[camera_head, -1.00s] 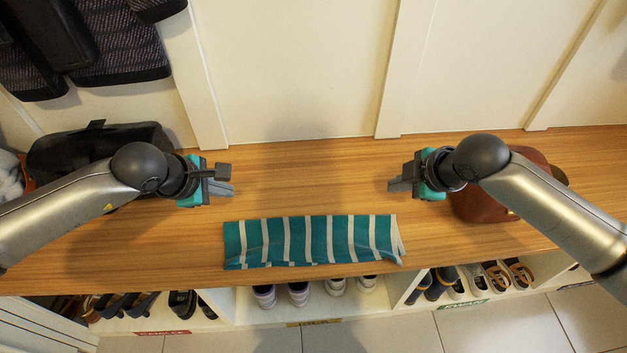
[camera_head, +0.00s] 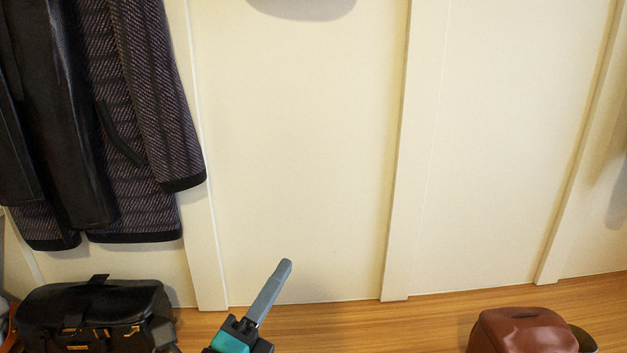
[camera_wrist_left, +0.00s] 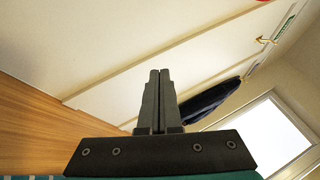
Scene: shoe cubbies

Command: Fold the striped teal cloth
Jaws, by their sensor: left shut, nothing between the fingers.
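The striped teal cloth does not show clearly in either current view; the part of the bench where it lay is outside the head view. My left gripper (camera_head: 285,264) points upward in front of the pale wall panels, above the wooden bench. In the left wrist view its two dark fingers (camera_wrist_left: 160,74) lie together, with nothing between them. My right gripper is out of the head view.
A black bag (camera_head: 95,315) sits on the bench (camera_head: 400,318) at the left, and a brown leather bag (camera_head: 522,332) at the right. Dark coats (camera_head: 140,150) hang at the upper left. The bench between the bags looks clear at the back.

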